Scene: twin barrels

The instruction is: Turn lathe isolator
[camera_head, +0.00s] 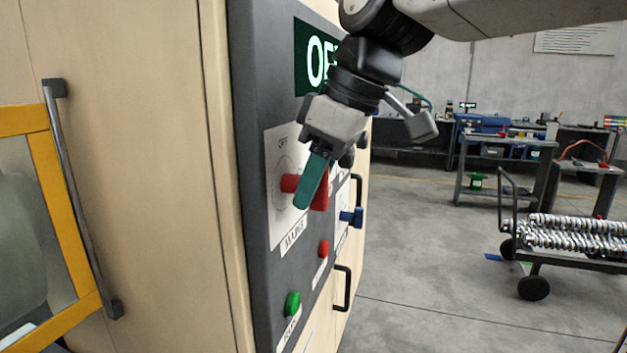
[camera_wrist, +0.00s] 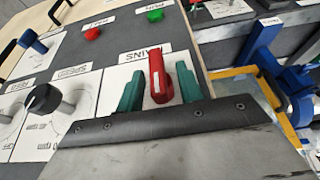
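The isolator is a red handle (camera_head: 290,183) on a white plate labelled MAINS, on the dark front panel of a beige cabinet. In the wrist view the red handle (camera_wrist: 158,78) stands between my two green fingertips. My gripper (camera_head: 311,181) is open at the panel, with one finger on each side of the handle. A gap shows between the left finger and the handle; the right finger is closer, and I cannot tell if it touches. In the head view a finger hides part of the handle.
A red button (camera_head: 323,248) and a green button (camera_head: 292,303) sit lower on the panel. A black knob (camera_wrist: 42,99) and a blue lever (camera_wrist: 31,41) are beside the isolator.

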